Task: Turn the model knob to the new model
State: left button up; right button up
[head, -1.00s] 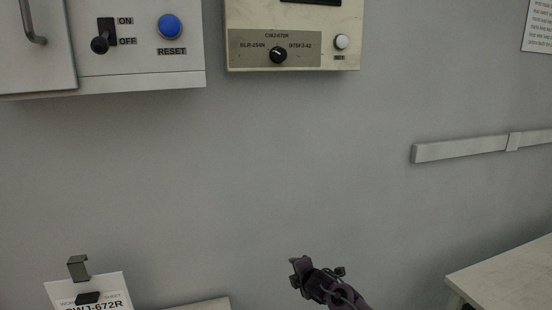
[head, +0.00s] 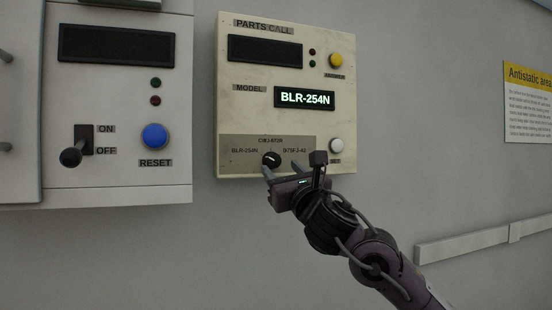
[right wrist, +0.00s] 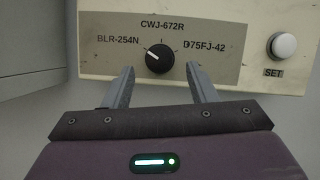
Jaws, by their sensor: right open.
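The black model knob (head: 271,159) sits on the cream panel below the display. It also shows in the right wrist view (right wrist: 159,58), with its white mark pointing up-left toward BLR-254N. The labels around it read BLR-254N, CWJ-672R and D75FJ-42. The model display (head: 304,98) reads BLR-254N. My right gripper (head: 292,176) is open just below and in front of the knob. In the right wrist view its two fingers (right wrist: 160,92) stand apart, one to each side below the knob, with nothing between them. My left gripper is not in view.
The white SET button (head: 336,145) is right of the knob, near my right gripper. A yellow button (head: 336,60) is above it. A grey cabinet (head: 115,185) with a blue RESET button (head: 155,136) and an ON/OFF lever (head: 72,156) stands left. A wall rail (head: 480,240) runs right.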

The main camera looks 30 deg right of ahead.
aim_at(275, 163)
jog(key=p+x, duration=0.1)
jog(key=x, duration=0.2)
jog(key=shift+r, duration=0.1)
jog(key=shift+w+d, duration=0.1)
jog(key=shift+w, duration=0.4)
jog(key=c, duration=1)
jog(key=shift+o, duration=0.2)
